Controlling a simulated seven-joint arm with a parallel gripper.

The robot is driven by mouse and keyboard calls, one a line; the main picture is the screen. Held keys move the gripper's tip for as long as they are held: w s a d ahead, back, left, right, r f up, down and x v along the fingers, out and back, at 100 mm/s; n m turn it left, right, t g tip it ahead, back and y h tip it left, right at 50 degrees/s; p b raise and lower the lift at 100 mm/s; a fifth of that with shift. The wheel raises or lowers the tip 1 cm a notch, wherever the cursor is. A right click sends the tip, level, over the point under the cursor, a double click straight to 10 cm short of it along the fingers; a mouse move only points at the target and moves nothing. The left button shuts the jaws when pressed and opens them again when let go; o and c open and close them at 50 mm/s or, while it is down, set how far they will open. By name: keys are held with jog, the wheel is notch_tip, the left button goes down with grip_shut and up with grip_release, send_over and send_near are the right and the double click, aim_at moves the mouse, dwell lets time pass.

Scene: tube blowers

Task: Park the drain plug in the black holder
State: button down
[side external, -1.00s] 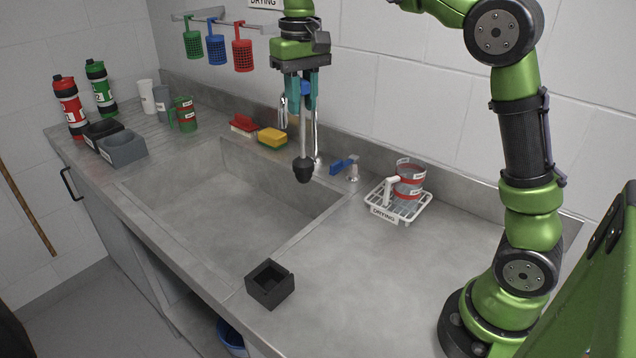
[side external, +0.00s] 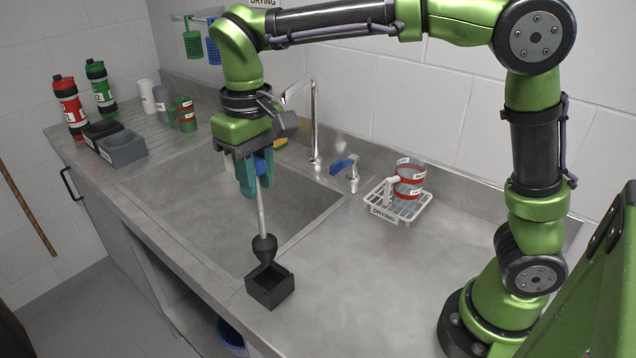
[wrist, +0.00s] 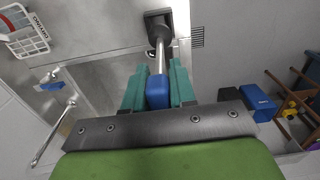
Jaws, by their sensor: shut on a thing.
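The drain plug is a black bulb (side external: 264,248) on a thin grey rod with a blue grip (side external: 261,165). My gripper (side external: 252,190) is shut on the blue grip, and the rod hangs down, slightly tilted. The black holder (side external: 270,287) is an open square box on the counter's front edge. In the side view the bulb is at the holder's back rim, partly overlapping it; I cannot tell whether it touches. In the wrist view the blue grip (wrist: 158,92) sits between the teal fingers, and the bulb (wrist: 158,30) shows in front of the holder (wrist: 182,20).
The sink basin (side external: 200,210) lies behind and left of the holder. A white drying rack (side external: 400,208) with a red-banded cup (side external: 409,180) stands to the right, near a blue-handled tap (side external: 344,165). The counter right of the holder is clear.

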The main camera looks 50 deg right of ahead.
aim_at(264, 238)
notch_tip(264, 238, down, 9)
jog(key=shift+w+f, duration=0.1)
jog(key=shift+f, duration=0.1)
dwell(0.4)
jog(key=c, duration=0.9)
grip_release()
jog(key=shift+f, duration=0.15)
